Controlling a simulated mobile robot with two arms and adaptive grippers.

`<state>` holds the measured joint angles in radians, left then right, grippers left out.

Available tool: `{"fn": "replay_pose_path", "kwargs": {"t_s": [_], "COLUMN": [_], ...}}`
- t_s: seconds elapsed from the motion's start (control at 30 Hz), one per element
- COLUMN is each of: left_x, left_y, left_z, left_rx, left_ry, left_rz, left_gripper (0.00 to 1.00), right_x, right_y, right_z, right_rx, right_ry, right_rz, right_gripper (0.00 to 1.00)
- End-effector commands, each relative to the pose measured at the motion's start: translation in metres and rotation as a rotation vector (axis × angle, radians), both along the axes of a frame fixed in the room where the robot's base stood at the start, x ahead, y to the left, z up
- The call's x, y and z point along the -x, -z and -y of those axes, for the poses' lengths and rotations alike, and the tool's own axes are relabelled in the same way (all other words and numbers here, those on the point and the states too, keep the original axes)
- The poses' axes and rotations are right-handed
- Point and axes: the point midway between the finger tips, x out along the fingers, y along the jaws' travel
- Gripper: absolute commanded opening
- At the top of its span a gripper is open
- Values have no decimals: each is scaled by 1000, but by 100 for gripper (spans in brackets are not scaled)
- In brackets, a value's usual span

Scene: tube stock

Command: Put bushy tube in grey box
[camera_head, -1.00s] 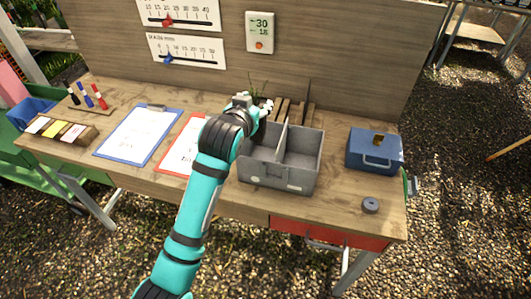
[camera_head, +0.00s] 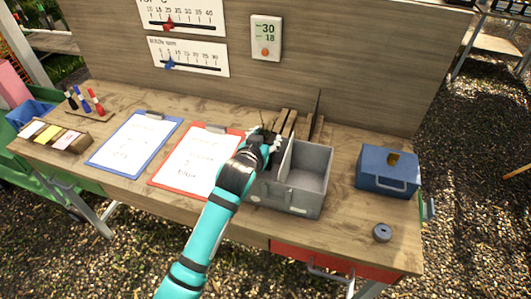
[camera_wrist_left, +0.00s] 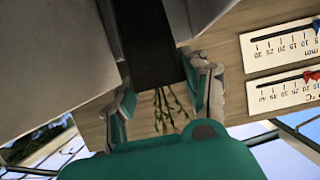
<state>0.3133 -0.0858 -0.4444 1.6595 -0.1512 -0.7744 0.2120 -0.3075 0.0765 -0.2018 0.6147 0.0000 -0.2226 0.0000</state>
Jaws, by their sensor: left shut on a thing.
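The grey box (camera_head: 316,200) stands open on the bench, with a divider between two compartments. My left gripper (camera_head: 268,138) is at its back left, over or beside the left compartment, hiding much of that side. In the left wrist view its fingers (camera_wrist_left: 162,95) close around a dark tube (camera_wrist_left: 150,45) with thin green sprigs (camera_wrist_left: 168,110) coming out of its near end. Grey walls (camera_wrist_left: 45,60) show on both sides of the tube's far part. How deep it sits is unclear. Sprigs also show above the gripper in the head view. My right gripper is out of view.
A wooden rack (camera_head: 284,122) and a dark upright piece (camera_head: 317,105) stand behind the box. A blue box (camera_head: 388,172) and a small grey ring (camera_head: 382,232) lie to the right. Red (camera_head: 195,165) and blue (camera_head: 130,145) clipboards lie left. The panel closes the back.

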Motion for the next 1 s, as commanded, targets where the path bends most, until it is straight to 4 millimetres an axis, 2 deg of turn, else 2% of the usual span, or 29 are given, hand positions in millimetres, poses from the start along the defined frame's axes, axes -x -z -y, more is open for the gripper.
{"fn": "replay_pose_path", "kwargs": {"t_s": [0.13, 0.3, 0.7, 0.73, 0.8, 1.0], "left_x": [0, 0, 0, 0, 0, 0], "left_y": [14, 37, 45, 45, 44, 44], "left_z": [0, 0, 0, 0, 0, 0], "left_rx": [0, 0, 2, 1, 1, 2], "left_ry": [1, 1, 1, 1, 1, 1], "left_rz": [-1, 0, 2, 1, 1, 1], "left_gripper": [0, 0, 0, 49, 56, 56], "right_x": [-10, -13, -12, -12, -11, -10], "right_y": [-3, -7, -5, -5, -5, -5], "right_z": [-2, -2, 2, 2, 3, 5], "right_rx": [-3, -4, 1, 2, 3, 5], "right_ry": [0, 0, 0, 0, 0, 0], "right_rz": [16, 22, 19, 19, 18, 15], "right_gripper": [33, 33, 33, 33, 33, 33]}}
